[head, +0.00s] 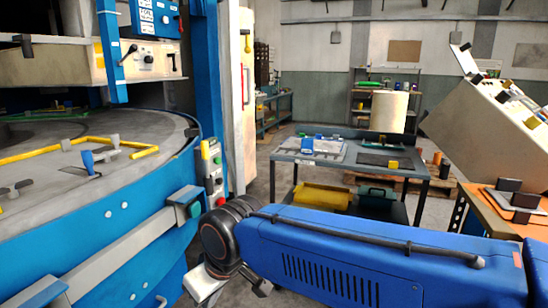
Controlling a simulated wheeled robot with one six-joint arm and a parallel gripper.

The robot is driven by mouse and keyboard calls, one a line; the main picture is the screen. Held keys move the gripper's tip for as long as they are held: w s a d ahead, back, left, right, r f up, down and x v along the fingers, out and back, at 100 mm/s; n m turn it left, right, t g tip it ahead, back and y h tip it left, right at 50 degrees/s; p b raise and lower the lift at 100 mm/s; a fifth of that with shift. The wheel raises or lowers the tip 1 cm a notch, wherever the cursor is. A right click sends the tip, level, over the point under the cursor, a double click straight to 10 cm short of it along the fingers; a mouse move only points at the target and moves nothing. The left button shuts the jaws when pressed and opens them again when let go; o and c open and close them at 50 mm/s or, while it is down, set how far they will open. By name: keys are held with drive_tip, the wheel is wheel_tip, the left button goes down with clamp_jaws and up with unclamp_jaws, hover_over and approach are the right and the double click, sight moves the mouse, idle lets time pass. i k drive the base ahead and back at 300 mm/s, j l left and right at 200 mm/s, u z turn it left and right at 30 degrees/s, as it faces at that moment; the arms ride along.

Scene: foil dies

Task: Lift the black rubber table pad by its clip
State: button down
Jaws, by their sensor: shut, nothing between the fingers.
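The black rubber table pad (374,160) lies flat on the right part of the grey worktable (333,176), beyond my arm. Its clip looks like the small yellow block (393,164) at the pad's front right edge. My blue arm crosses the bottom of the view and ends in a black wrist joint. Below that joint, my gripper (212,284) shows partly as pale and dark parts at the bottom edge. It is shut and empty, well in front of the table and apart from the pad. Its fingertips are not clearly seen.
A large blue machine with a round table (90,165) fills the left. Beside the pad are a light sheet (322,150) and a blue block (307,145). A yellow bin (322,196) sits under the worktable. An orange-topped bench (515,215) stands at right.

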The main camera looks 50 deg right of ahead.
sight(393, 162)
drive_tip(key=z, duration=2.25)
drive_tip(key=i+j+z, duration=0.35)
drive_tip(key=j, duration=0.25)
drive_tip(key=i+j+z, duration=0.35)
drive_tip(key=j, duration=0.45)
drive_tip(key=i+j+z, duration=0.2)
drive_tip(key=i+j, duration=0.1)
drive_tip(key=j, duration=0.1)
